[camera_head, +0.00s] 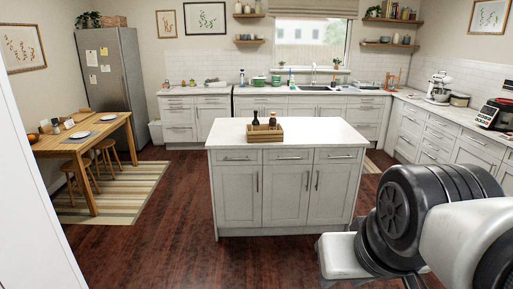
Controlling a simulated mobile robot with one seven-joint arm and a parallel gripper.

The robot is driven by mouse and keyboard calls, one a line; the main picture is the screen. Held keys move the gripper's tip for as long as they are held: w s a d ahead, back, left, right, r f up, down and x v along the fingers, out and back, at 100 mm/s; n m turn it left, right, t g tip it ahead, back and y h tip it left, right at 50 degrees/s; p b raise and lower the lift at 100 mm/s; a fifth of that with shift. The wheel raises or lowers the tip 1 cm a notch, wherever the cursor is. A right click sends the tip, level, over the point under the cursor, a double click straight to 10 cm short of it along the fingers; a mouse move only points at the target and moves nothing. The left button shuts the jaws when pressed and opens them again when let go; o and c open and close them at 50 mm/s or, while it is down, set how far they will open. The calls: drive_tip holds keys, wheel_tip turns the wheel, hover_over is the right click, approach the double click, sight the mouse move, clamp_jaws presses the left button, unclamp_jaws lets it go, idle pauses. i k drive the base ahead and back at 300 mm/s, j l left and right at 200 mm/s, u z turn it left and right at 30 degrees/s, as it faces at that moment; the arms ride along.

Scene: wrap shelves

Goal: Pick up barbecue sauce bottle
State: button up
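Two small dark bottles show at the wooden crate on the white kitchen island (320,131). The left bottle (255,118) has a dark narrow neck. The right bottle (272,119) is dark with a reddish-brown tint. Their lower parts are hidden by the crate (265,136), and I cannot tell whether they stand in it or just behind it. They are too small to read any label, so I cannot tell which one is barbecue sauce. My arm fills the lower right, well in front of the island. No gripper fingers are visible.
A wooden dining table (85,137) with stools stands on a striped rug (115,190) at the left, near a grey fridge (113,80). Counters line the back and right, with a stand mixer (439,88). The dark wood floor left of the island is clear.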

sight(273, 121)
drive_tip(key=i, duration=2.15)
drive_tip(key=i+l, duration=0.1)
drive_tip(key=i, duration=2.05)
drive_tip(key=j+u, duration=0.05)
drive_tip(key=j, duration=0.05)
